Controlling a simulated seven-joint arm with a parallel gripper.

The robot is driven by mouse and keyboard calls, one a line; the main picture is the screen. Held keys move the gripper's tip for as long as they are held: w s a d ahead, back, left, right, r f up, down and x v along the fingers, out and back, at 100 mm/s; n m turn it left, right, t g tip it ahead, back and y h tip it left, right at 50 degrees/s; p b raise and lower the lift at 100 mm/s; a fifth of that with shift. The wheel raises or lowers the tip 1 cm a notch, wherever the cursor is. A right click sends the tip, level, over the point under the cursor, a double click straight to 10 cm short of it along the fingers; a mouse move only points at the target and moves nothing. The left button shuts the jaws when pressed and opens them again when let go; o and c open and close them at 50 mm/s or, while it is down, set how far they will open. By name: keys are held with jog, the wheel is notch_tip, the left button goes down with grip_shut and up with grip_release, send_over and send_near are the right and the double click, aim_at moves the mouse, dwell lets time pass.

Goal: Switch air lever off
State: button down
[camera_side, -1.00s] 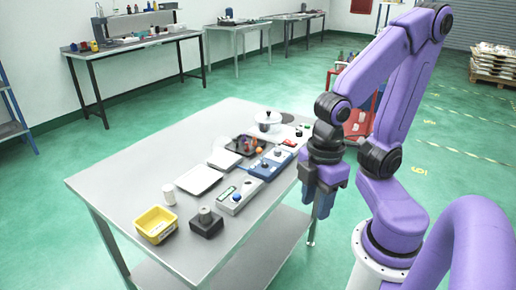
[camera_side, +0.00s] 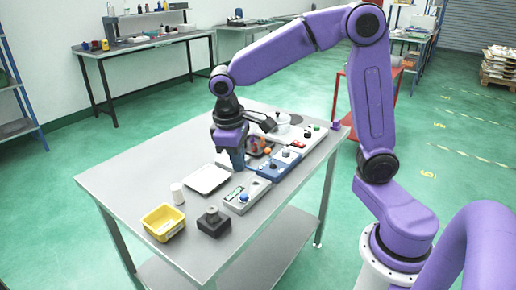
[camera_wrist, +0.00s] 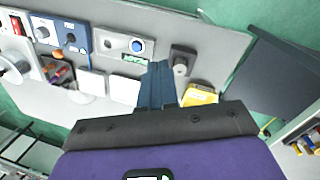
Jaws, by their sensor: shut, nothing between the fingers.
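I cannot tell which part is the air lever. Several control boxes stand in a row along the table's right side: a grey box (camera_side: 236,206) with a blue knob (camera_side: 243,198) and a green label, a blue box (camera_side: 273,170) with knobs, and a white panel (camera_side: 312,137) with red and green parts. In the wrist view the grey box (camera_wrist: 108,43) and blue box (camera_wrist: 62,50) lie beyond my fingers. My gripper (camera_side: 238,170) points down over the table, shut and empty, between the white tray (camera_side: 207,179) and the blue box. It touches no control that I can see.
A lidded pot (camera_side: 283,125) stands at the far end. The table's (camera_side: 120,185) left side is clear.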

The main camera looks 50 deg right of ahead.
jog(key=w+d+f+m+g, duration=0.1)
jog(key=w+d+f+m, duration=0.1)
jog(key=w+d+m, duration=0.3)
jog(key=w+d+f+m+g+h, duration=0.1)
jog(key=w+d+m, duration=0.4)
jog(key=w+d, duration=0.7)
jog(key=shift+d+f+g+h, duration=0.3)
jog(key=shift+d+f, duration=0.45)
jog(key=shift+d, duration=0.15)
jog(key=shift+s+d+f, duration=0.8)
jog(key=shift+d+f, duration=0.25)
jog(key=shift+f, duration=0.45)
jog(key=shift+s+d+f, duration=0.75)
jog(key=shift+d+f, duration=0.3)
jog(key=shift+f, duration=0.45)
jog(key=shift+s+d+f, duration=0.8)
jog(key=shift+d+f, duration=0.25)
jog(key=shift+f, duration=0.45)
